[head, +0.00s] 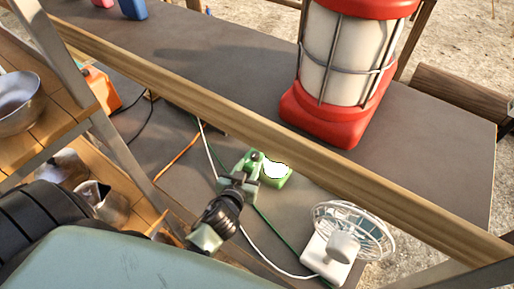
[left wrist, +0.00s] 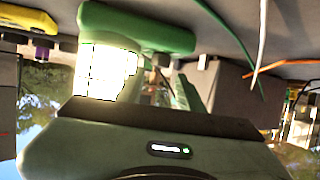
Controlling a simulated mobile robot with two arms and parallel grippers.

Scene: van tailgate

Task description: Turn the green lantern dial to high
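My right gripper is not in view.
A white fan (head: 345,243) stands right of my left arm. A wooden rail (head: 290,160) crosses above the lantern. A big red lantern (head: 340,70) stands behind it. Cables run over the grey surface.

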